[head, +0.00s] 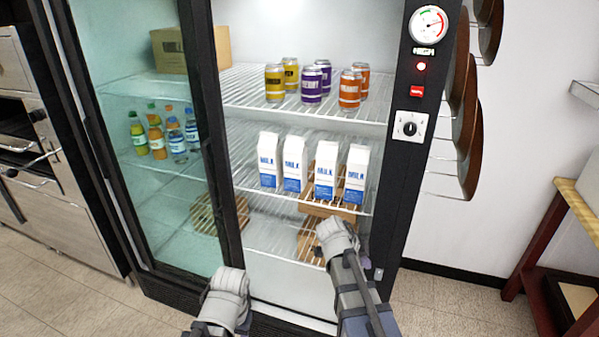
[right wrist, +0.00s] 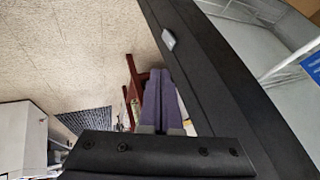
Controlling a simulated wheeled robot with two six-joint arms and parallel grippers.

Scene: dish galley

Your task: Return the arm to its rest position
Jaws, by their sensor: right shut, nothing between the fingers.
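My right arm (head: 352,270) is raised in front of the open fridge, below the milk cartons, in the head view. In the right wrist view my right gripper (right wrist: 159,85) has its two fingers together with nothing between them. It is close to the fridge's black frame (right wrist: 205,75), and I cannot tell whether they touch. My left arm (head: 226,295) is at the bottom of the head view, in front of the fridge; its gripper's fingers do not show.
The fridge holds several milk cartons (head: 325,170), several cans (head: 316,84) above them, and bottles (head: 157,135) behind the left glass door (head: 130,60). Wooden racks (head: 313,242) sit low inside. A red-brown stand (head: 532,235) is at the right, with free floor (head: 450,300) before it.

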